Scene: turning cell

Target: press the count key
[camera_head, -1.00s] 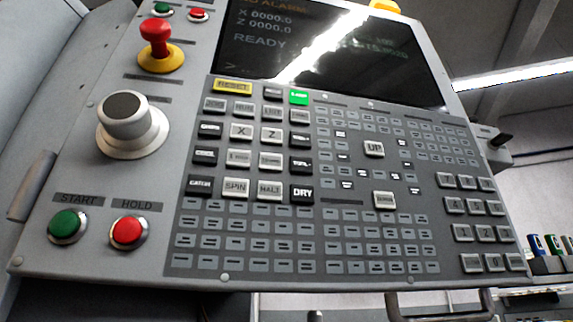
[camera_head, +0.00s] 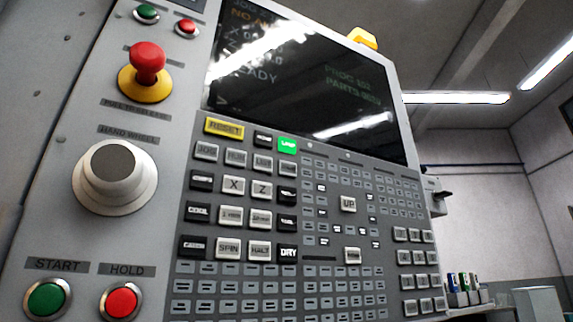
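The control panel (camera_head: 172,215) fills most of the view and is seen at a slant. Its key field holds a yellow RESET key (camera_head: 224,126), a lit green key (camera_head: 287,145), pale X (camera_head: 233,186) and Z (camera_head: 262,189) keys, and a dark DRY key (camera_head: 288,252). A dark key (camera_head: 201,183) left of X has a small white label too blurred to read surely. Other small dark keys are also hard to read, so I cannot tell which is the count key. My gripper is not in view.
The screen (camera_head: 300,85) above the keys shows READY and a parts line, partly hidden by glare. A red mushroom button (camera_head: 147,62), hand wheel (camera_head: 115,177), green START button (camera_head: 47,298) and red HOLD button (camera_head: 121,301) are on the left. Open room shows at right.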

